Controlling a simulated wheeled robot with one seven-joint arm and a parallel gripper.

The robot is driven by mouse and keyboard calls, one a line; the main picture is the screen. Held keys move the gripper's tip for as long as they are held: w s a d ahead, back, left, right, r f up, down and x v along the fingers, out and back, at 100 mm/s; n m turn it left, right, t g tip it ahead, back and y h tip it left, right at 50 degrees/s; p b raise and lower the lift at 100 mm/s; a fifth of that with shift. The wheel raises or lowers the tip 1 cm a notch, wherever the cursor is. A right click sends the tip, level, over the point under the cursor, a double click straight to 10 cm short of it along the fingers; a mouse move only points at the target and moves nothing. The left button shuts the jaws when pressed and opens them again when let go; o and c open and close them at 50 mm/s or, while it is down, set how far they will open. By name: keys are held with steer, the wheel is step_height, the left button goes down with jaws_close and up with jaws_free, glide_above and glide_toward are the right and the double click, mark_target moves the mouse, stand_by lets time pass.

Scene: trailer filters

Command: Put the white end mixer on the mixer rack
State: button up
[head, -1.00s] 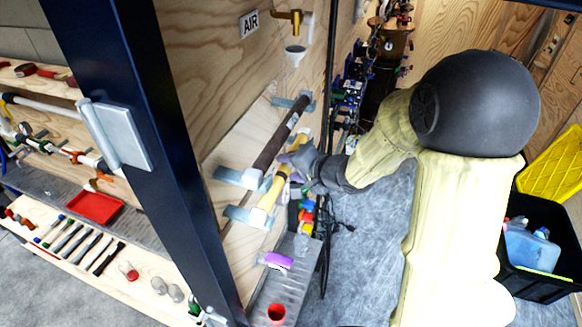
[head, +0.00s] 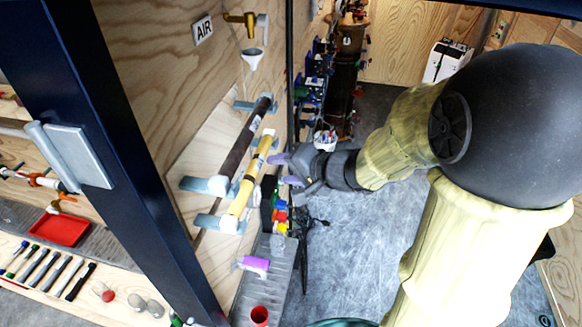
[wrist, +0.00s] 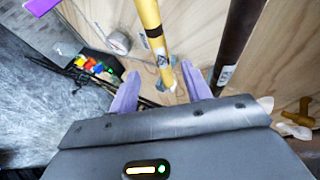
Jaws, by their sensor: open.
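A yellow tube (head: 249,185) with white ends lies slanted along the plywood wall, its lower end on a blue-grey bracket (head: 204,221). Beside it, a dark brown tube (head: 243,146) with a white lower end lies on blue-grey rack brackets (head: 192,184). I cannot tell by name which is the white end mixer. My gripper (head: 284,169) is open and empty, just right of the yellow tube's upper half. In the wrist view the yellow tube (wrist: 151,30) runs beyond and between the purple fingers (wrist: 160,90), apart from them; the dark tube (wrist: 238,40) is to the right.
A dark blue post (head: 120,150) stands at the left. Below the tubes are a purple object (head: 256,264), a red cup (head: 260,315) and coloured fittings (head: 281,217) with black cable. A white funnel (head: 252,59) is on the wall above. Grey floor (head: 350,240) is open at the right.

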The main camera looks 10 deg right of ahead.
steer(key=shift+v, duration=0.95)
steer(key=shift+w, duration=0.15)
steer(key=shift+d, duration=0.1)
